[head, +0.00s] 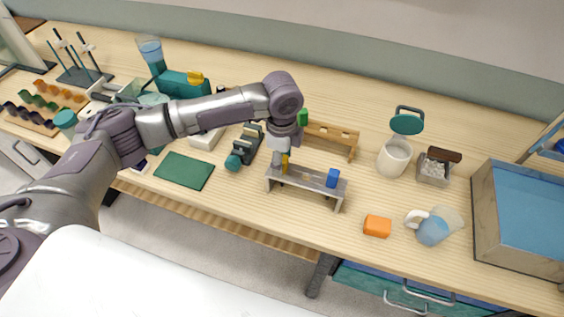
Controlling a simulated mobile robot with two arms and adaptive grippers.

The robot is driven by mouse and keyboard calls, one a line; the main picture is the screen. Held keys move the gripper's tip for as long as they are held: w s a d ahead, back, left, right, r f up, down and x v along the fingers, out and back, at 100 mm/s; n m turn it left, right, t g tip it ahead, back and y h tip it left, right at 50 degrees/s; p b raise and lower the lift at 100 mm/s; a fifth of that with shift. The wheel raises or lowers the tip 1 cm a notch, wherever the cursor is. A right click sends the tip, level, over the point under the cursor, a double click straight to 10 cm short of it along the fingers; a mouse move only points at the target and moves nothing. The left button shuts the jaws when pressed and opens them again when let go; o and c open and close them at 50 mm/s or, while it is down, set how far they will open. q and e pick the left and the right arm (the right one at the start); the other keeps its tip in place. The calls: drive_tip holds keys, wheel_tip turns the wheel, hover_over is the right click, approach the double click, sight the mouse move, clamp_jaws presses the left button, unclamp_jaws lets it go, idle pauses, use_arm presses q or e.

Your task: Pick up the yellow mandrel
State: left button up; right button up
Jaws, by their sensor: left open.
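The yellow mandrel (285,161) stands upright at the left part of a small grey rack (306,182). Only a short part of it shows below my gripper. My left gripper (284,152) points down right over the mandrel, with its open jaws at the mandrel's upper part. The fingers are small and partly hidden by the wrist, so I cannot tell if they touch it. A blue piece (333,178) stands at the right end of the same rack. My right gripper is out of view.
A wooden rack (338,137) with a green piece (302,117) stands just behind. A green mat (184,170) lies left. The table between rack and orange block is clear.

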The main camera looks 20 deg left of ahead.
use_arm(q)
clamp_jaws()
idle(0.3)
